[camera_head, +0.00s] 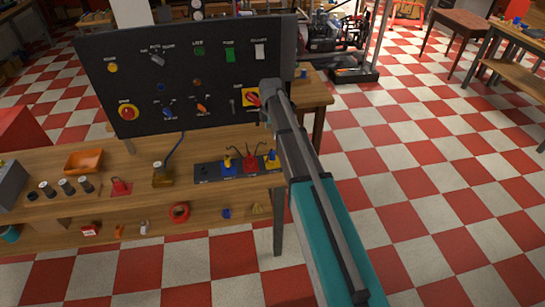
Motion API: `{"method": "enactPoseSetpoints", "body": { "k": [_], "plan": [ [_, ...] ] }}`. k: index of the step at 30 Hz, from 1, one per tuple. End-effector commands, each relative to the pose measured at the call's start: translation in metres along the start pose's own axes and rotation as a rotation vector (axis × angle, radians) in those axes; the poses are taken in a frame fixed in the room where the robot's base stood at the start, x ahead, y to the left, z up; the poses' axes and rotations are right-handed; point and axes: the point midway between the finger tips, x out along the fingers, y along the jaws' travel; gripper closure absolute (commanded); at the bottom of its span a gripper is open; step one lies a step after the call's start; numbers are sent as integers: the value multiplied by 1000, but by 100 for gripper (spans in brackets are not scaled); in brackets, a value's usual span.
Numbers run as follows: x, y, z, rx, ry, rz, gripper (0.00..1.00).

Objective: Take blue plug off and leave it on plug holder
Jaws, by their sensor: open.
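The black control panel (205,65) stands upright at the back of the wooden bench. A blue part (168,113), low on the panel left of centre, may be the blue plug; it is too small to be sure. A dark strip (205,170) on the bench below has coloured sections with small plugs and dark leads, including a blue section (229,169) and a red one (249,163). It may be the plug holder. My gripper (264,115) is at the panel's lower right, close to a yellow plate with a red knob (251,98). It is open; its fingertips are barely visible.
An orange tray (84,161), several dark cylinders and a red block (120,186) stand left on the bench. The checkered floor (450,190) right of my arm is clear.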

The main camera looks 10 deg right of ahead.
Motion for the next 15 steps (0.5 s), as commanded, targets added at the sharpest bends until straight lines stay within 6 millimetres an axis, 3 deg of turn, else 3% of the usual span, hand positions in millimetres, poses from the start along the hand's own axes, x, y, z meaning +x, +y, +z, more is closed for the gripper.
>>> {"method": "enactPoseSetpoints", "body": {
  "k": [15],
  "plan": [
    [39,0,2,3,0,0,21]
  ]
}}
